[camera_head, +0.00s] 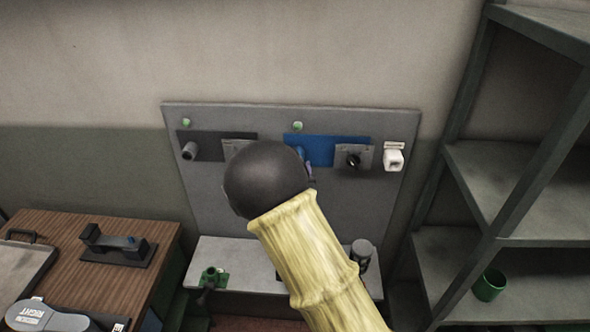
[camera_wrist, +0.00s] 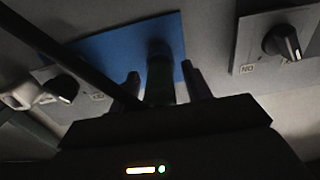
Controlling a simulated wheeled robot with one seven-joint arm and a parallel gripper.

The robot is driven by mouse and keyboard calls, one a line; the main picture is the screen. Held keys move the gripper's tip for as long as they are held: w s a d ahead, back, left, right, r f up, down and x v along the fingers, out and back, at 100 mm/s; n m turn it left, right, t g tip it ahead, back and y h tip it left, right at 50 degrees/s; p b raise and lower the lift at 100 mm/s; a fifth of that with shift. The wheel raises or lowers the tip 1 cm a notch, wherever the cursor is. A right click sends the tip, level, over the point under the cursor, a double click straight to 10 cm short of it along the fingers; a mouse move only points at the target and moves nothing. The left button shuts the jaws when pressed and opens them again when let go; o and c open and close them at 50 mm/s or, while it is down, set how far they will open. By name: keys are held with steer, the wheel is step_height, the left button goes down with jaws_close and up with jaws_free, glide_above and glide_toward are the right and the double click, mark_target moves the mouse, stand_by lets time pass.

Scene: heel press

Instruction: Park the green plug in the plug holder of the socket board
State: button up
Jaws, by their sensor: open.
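In the wrist view, my gripper (camera_wrist: 164,84) is open, with one finger on each side of a dark green cylinder that looks like the green plug (camera_wrist: 159,82). The plug stands against the blue plate (camera_wrist: 110,45) of the socket board; the dark picture does not show how deep it sits. In the head view, the board (camera_head: 215,195) stands upright by the wall, and my arm hides the gripper and the plug. A green fitting (camera_head: 213,275) sits on the board's ledge at left; I cannot tell whether it is the plug holder.
A knob (camera_head: 353,160) and a white fitting (camera_head: 394,158) are right of the blue plate. A dark plate with a grey socket (camera_head: 189,151) is at left. A grey cylinder (camera_head: 362,254) stands on the ledge. A dark bar or cable (camera_wrist: 70,55) crosses the wrist view. Shelves (camera_head: 500,190) flank the right.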

jaws_close()
steer(key=shift+s, duration=0.15)
steer(key=shift+s+a+b, duration=0.15)
steer(key=shift+s+b, duration=0.6)
steer(key=shift+s, duration=2.15)
steer(key=shift+s, duration=0.1)
steer(key=shift+s+b, duration=0.35)
steer(key=shift+s, duration=0.55)
steer(key=d+b, duration=1)
steer(key=d, duration=1.7)
steer(key=shift+s+d, duration=0.25)
steer(key=shift+s, duration=0.2)
stand_by(0.5)
